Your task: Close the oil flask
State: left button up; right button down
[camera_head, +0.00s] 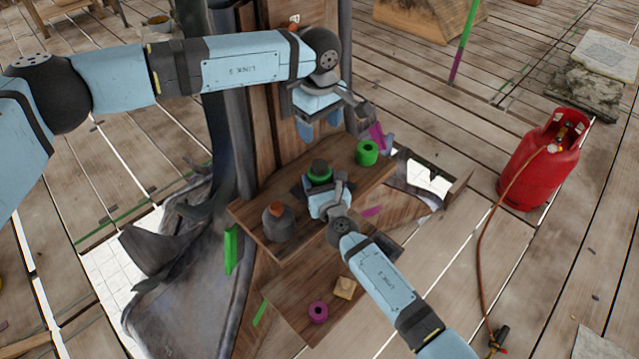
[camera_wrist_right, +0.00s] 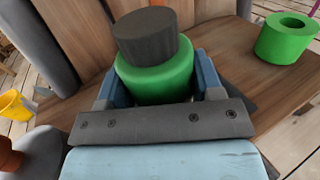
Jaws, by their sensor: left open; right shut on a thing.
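A green cylinder with a dark grey cap-like piece on top stands on the wooden shelf (camera_head: 375,185). I take it for the oil flask (camera_wrist_right: 155,80); it also shows in the head view (camera_head: 319,176). The dark piece (camera_wrist_right: 150,38) sits on its top; I cannot tell whether it is fully seated. My right gripper (camera_head: 321,188) is shut on the green body, one blue finger on each side. My left gripper (camera_head: 320,124) is open and empty, above and behind the flask, in front of the wooden post.
A grey flask with an orange top (camera_head: 279,222) stands left on the shelf. A green ring (camera_head: 367,152) is at the right. A magenta ring (camera_head: 318,312) and a tan block (camera_head: 345,287) lie on the lower board. A red gas bottle (camera_head: 540,160) stands far right.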

dwell(0.3)
jog(key=shift+c, duration=0.9)
grip_release()
jog(key=p+v, duration=0.1)
jog(key=v, duration=1.3)
jog(key=shift+w, duration=0.1)
